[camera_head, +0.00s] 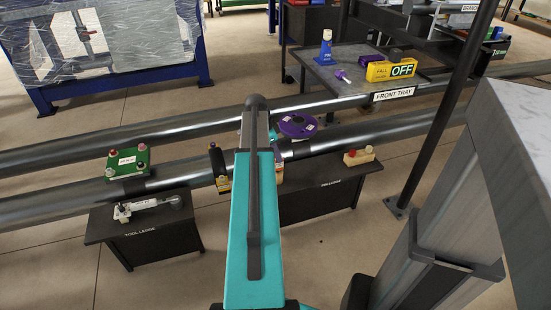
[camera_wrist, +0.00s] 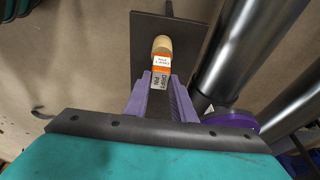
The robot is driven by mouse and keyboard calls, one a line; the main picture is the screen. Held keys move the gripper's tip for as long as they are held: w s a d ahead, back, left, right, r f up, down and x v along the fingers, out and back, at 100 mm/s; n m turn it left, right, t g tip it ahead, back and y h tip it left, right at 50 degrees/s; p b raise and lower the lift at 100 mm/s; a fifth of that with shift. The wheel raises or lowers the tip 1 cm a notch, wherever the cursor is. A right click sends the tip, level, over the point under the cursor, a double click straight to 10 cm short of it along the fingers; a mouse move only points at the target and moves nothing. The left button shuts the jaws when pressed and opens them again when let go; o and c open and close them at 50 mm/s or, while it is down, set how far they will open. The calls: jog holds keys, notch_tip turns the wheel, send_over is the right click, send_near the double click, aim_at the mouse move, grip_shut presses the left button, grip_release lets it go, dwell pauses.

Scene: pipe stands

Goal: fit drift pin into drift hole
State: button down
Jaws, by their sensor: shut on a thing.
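The drift pin (camera_wrist: 161,62) shows in the wrist view, with a tan rounded end and an orange and white label. My gripper (camera_wrist: 160,84) is shut on it, with a purple finger on each side. The pin's far end lies over a dark flat plate (camera_wrist: 146,28); I cannot tell whether they touch. In the head view my teal arm hides most of the gripper and pin. A purple disc (camera_head: 298,125) sits at the pipes just right of the arm; it also shows in the wrist view (camera_wrist: 232,119). I cannot make out the drift hole.
Two steel pipes (camera_head: 65,150) run across the scene. A dark tool ledge (camera_head: 150,235) stands front left, and another dark ledge (camera_head: 318,195) is right of my arm. A green plate with knobs (camera_head: 127,163) sits on the pipes. A front tray table (camera_head: 345,82) stands behind.

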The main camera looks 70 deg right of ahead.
jog(key=shift+f, duration=0.55)
jog(key=c, duration=1.5)
grip_release()
jog(key=p+v, duration=0.2)
jog(key=v, duration=1)
